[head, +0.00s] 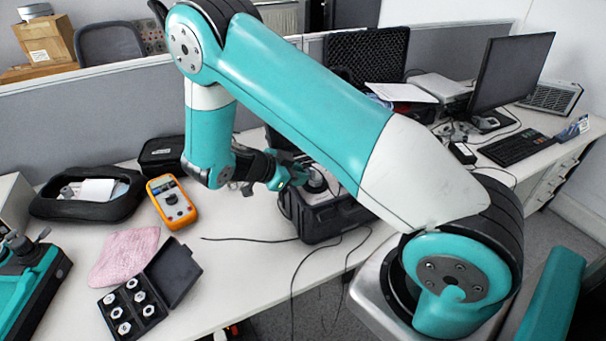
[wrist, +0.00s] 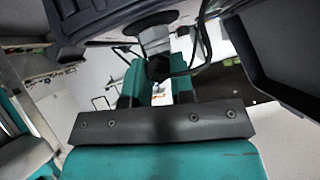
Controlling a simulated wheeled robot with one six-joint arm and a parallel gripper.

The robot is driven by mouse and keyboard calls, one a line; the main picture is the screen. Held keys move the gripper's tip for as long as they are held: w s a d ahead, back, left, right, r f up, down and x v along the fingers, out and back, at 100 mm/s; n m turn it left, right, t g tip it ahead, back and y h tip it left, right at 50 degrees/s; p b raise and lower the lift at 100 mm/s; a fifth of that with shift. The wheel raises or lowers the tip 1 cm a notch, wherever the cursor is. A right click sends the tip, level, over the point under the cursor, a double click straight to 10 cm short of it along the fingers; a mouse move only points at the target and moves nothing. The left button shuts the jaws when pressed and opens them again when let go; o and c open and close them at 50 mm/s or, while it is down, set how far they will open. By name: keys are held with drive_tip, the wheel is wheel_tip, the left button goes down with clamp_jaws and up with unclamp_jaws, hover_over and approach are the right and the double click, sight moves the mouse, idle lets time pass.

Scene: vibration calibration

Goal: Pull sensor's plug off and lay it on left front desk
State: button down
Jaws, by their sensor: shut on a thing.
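My gripper (head: 290,178) is at the top of a black case-like unit (head: 318,218) on the desk. In the wrist view, its two teal fingers (wrist: 158,82) are shut on a small dark plug (wrist: 158,68). A grey cylindrical sensor (wrist: 154,36) is right beside the plug; I cannot tell whether they are still joined. A black cable (wrist: 196,50) curves from near the plug. The fingers partly hide the plug.
The white desk (head: 245,272) has free room left of the unit, crossed by thin cables. An orange multimeter (head: 171,201), pink cloth (head: 126,254), open black case of metal nuts (head: 172,274) and black pouch (head: 88,207) lie further left. A monitor (head: 512,70) stands right.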

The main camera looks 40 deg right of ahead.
drive_tip(key=shift+w+n+g+y+p, duration=0.15)
drive_tip(key=shift+n+g+y+p, duration=0.25)
drive_tip(key=shift+n+g+p, duration=0.7)
drive_tip(key=shift+g, duration=0.3)
drive_tip(key=shift+n, duration=0.3)
drive_tip(key=shift+w+d+f+n+g+p, duration=0.1)
drive_tip(key=shift+n+g+p, duration=0.5)
drive_tip(key=shift+g, duration=0.6)
drive_tip(key=shift+w+n+g+y, duration=0.1)
drive_tip(key=shift+n+g+y, duration=0.2)
drive_tip(key=shift+n+g, duration=0.3)
